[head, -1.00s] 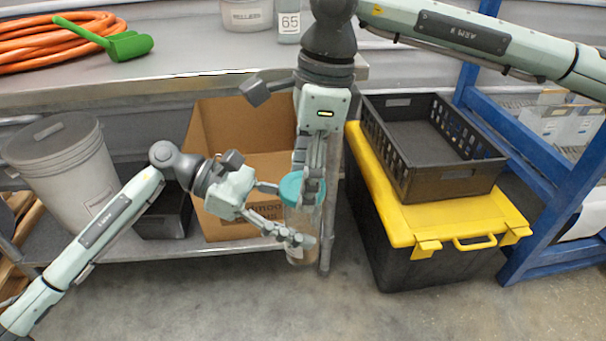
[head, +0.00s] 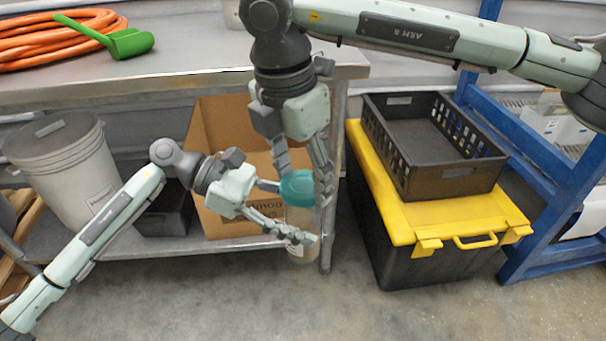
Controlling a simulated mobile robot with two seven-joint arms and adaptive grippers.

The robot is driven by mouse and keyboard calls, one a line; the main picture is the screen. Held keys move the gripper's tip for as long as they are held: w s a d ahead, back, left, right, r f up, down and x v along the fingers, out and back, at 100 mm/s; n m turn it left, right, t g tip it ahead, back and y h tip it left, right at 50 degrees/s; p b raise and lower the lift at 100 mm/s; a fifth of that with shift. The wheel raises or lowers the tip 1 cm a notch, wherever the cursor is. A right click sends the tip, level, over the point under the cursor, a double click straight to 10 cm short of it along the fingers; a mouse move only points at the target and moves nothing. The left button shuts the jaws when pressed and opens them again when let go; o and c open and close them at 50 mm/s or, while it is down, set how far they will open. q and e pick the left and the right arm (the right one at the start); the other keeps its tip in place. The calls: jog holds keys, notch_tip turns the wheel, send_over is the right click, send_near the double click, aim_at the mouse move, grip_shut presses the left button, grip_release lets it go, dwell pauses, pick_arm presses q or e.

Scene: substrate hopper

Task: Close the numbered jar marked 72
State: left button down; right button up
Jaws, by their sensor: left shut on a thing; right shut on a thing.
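A clear jar (head: 300,218) is held upright in front of the bench's lower shelf. Its number is not readable here. A teal lid (head: 298,186) sits at the jar's mouth; I cannot tell how tightly it is seated. My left gripper (head: 296,212) comes from the left and is shut on the jar's body, with fingers on either side. My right gripper (head: 304,182) reaches down from above and is shut on the teal lid, with fingers at its left and right sides. The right fingers hide parts of the lid's edge.
A metal bench (head: 190,80) carries an orange hose (head: 50,45) and a green scoop (head: 128,43). Below are a grey bucket (head: 65,175) and a cardboard box (head: 222,125). A black crate (head: 455,180) stands on a yellow-lidded tote (head: 400,228) at right. Front floor is clear.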

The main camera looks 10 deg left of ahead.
jog(key=m, duration=0.5)
jog(key=shift+a+g, duration=0.1)
jog(key=shift+g, duration=0.2)
jog(key=m, duration=0.4)
jog(key=shift+w+g+h, duration=0.1)
jog(key=shift+g+h, duration=0.2)
jog(key=o, duration=0.8)
jog(key=shift+r, duration=2.25)
